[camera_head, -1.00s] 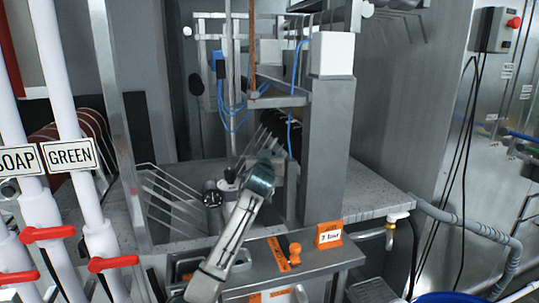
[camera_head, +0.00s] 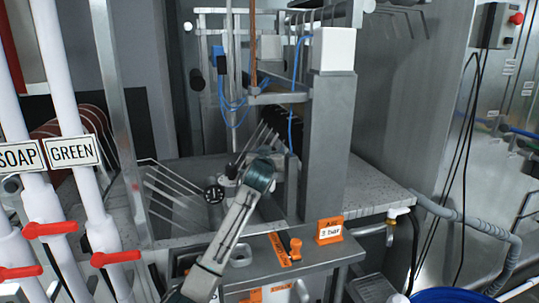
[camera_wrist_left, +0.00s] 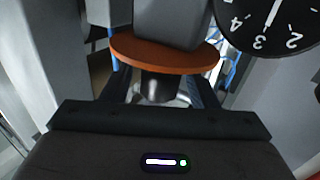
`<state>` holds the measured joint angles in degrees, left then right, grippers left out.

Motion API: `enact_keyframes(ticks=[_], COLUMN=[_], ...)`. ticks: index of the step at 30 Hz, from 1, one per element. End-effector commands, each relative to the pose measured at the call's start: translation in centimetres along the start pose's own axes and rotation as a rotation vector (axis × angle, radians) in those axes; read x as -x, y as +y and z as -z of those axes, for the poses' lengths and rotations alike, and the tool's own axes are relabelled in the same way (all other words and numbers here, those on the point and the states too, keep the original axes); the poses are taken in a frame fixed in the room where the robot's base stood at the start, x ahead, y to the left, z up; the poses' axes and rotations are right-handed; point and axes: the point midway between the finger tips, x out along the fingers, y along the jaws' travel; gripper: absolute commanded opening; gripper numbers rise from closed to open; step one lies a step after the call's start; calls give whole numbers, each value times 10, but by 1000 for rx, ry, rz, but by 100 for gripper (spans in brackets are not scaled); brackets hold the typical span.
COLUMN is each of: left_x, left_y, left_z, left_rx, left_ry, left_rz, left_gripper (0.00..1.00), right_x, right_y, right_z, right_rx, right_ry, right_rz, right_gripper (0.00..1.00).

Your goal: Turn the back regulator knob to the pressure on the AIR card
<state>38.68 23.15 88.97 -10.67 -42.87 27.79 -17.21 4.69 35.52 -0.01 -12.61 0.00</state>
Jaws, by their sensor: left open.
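The orange AIR card (camera_head: 330,231) stands on the grey bench ledge at centre right. Its handwriting is small and seems to read 3 bar. My left arm reaches up from the bottom of the head view, and its gripper (camera_head: 272,160) is partly hidden behind its wrist. In the left wrist view the gripper (camera_wrist_left: 158,88) is open, its dark fingers apart. A dark knob-like part (camera_wrist_left: 156,87) lies between them, under an orange-brown disc (camera_wrist_left: 160,54); contact cannot be told. A black gauge (camera_wrist_left: 270,22) at upper right has its white needle near the 3. My right gripper is not in view.
A grey column with a white cap (camera_head: 334,50) stands right of the gripper. A dark round gauge (camera_head: 213,194) and slanted metal rods (camera_head: 170,190) are on the left. White pipes with red handles (camera_head: 115,258) are at far left.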

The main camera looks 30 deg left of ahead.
Motion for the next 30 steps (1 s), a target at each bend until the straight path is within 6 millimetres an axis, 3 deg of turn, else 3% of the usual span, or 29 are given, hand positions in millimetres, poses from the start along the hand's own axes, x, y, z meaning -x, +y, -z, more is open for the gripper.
enact_keyframes(ticks=[5,18,24,30], left_x=[14,90,106,108], left_y=[0,0,0,0], left_z=[-3,-3,-1,0], left_rx=[-1,-1,0,0], left_ry=[2,3,1,0], left_rz=[0,-1,-1,0], left_gripper=[54,54,54,54], right_x=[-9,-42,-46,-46], right_y=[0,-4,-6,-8], right_z=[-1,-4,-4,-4], right_rx=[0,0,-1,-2], right_ry=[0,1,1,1], right_rz=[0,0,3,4], right_gripper=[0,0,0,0])
